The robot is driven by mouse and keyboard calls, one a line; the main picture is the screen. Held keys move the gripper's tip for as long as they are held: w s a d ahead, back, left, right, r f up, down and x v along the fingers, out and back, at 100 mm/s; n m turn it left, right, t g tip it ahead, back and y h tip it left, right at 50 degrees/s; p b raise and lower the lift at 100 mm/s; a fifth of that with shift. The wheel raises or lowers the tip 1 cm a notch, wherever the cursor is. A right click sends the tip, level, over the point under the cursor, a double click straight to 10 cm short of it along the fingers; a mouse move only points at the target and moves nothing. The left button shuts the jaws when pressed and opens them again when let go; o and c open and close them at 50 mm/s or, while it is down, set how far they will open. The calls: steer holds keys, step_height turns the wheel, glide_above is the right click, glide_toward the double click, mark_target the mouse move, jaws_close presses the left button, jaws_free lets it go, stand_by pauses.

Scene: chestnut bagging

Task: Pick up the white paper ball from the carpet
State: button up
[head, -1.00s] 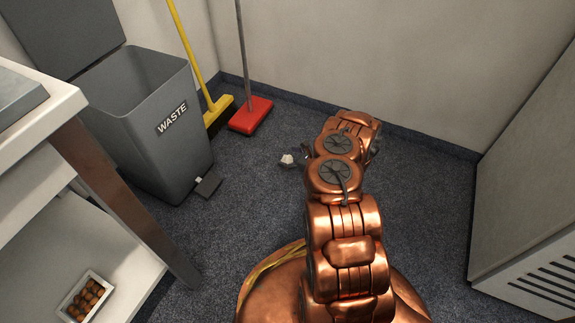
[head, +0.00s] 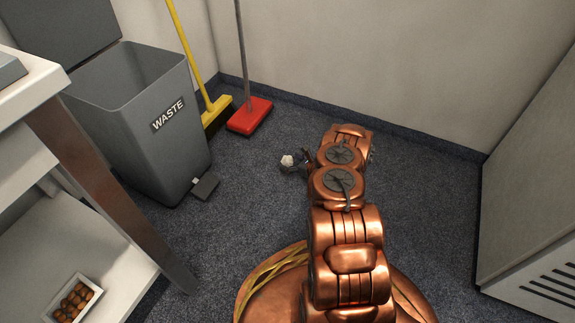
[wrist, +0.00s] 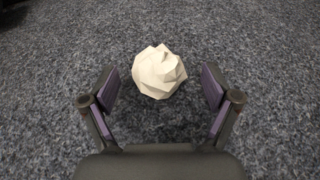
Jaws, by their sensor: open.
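The white paper ball (wrist: 159,72) lies on the carpet (wrist: 50,60) in the wrist view, a faceted crumpled shape. My gripper (wrist: 159,84) is open, with one finger to the left of the ball and one to the right, and a gap on both sides. The ball sits at about the level of the fingertips in the picture, and I see no contact. In the head view the ball (head: 287,160) is a small white spot left of my arm. The gripper (head: 294,163) shows there only in small part beside it, partly hidden by my arm.
A grey waste bin (head: 140,125) with its lid open stands at the left. A table (head: 85,180) with a small tray of chestnuts (head: 91,311) is at left. A grey cabinet (head: 530,180) stands right.

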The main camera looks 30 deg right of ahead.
steer(key=shift+x, duration=0.8)
steer(key=c, duration=0.9)
steer(key=shift+o, duration=0.2)
